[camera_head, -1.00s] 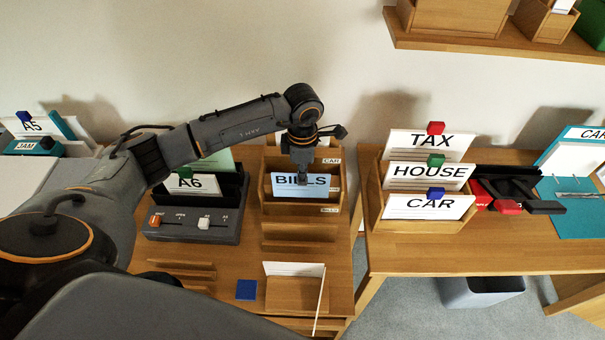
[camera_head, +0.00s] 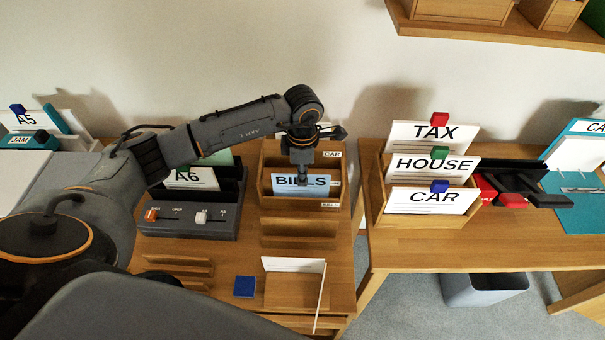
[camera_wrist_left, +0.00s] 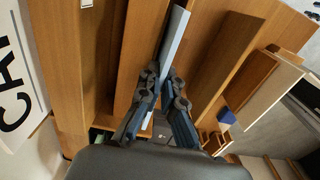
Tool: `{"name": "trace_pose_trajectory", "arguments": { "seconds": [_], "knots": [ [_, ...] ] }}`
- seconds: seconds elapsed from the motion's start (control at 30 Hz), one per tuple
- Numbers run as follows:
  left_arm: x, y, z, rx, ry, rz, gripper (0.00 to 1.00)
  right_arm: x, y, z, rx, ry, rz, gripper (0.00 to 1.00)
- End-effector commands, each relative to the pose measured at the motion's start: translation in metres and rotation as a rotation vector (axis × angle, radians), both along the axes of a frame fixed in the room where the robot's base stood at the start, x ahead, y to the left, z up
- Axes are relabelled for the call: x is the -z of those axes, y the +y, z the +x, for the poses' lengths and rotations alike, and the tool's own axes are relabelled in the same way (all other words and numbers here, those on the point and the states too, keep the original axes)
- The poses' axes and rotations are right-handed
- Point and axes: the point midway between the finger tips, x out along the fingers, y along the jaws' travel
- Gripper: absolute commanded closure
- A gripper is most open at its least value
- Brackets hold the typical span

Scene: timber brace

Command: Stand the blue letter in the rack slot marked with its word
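The blue letter (camera_head: 285,188), with the word BILLS on it, is upright in the front slot of the wooden rack (camera_head: 264,197), its lower part hidden behind the front wall. A small label BILLS (camera_head: 330,205) is on that front wall. A label CAR (camera_head: 332,154) marks the back slot. My left gripper (camera_head: 303,182) points down at the letter's top edge, near its middle. In the left wrist view, the letter (camera_wrist_left: 174,40) shows edge-on as a thin pale strip between the fingertips (camera_wrist_left: 163,74), which look closed on it. My right gripper is not in view.
A grey switch box with an A6 card (camera_head: 190,215) stands left of the rack. A second rack (camera_head: 420,219) with TAX, HOUSE and CAR cards stands on the right table. A blue block (camera_head: 245,287) and a wooden holder (camera_head: 292,292) are in front. A shelf (camera_head: 500,35) hangs top right.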

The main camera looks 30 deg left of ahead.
Motion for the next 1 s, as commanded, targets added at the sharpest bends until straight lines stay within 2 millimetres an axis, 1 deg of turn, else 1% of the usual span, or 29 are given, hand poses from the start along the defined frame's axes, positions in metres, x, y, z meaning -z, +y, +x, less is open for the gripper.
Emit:
{"name": "trace_pose_trajectory", "arguments": {
  "seconds": [0.13, 0.2, 0.27, 0.3, 0.57, 0.7, 1.0],
  "knots": [
    [0.0079, 0.0002, 0.0001, 0.000, 0.000, 0.000, 1.00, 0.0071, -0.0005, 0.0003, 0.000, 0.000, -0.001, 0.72],
    [0.0055, 0.0002, 0.0004, 0.000, -0.001, 0.000, 0.83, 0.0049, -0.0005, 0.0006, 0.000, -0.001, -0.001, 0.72],
    [0.0055, 0.0003, 0.0004, -0.001, -0.001, 0.000, 0.71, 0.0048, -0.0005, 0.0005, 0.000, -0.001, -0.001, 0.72],
    [0.0054, 0.0004, 0.0005, -0.001, -0.002, 0.001, 0.68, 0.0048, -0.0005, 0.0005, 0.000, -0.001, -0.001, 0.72],
    [0.0056, 0.0002, 0.0002, -0.001, -0.001, 0.000, 0.68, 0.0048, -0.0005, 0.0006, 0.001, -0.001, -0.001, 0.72],
    [0.0060, 0.0002, -0.0001, 0.000, 0.000, 0.000, 0.44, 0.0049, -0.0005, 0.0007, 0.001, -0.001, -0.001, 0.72],
    [0.0053, 0.0000, 0.0000, 0.000, 0.000, 0.000, 0.44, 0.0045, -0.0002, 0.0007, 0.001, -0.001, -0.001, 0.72]
  ]
}}
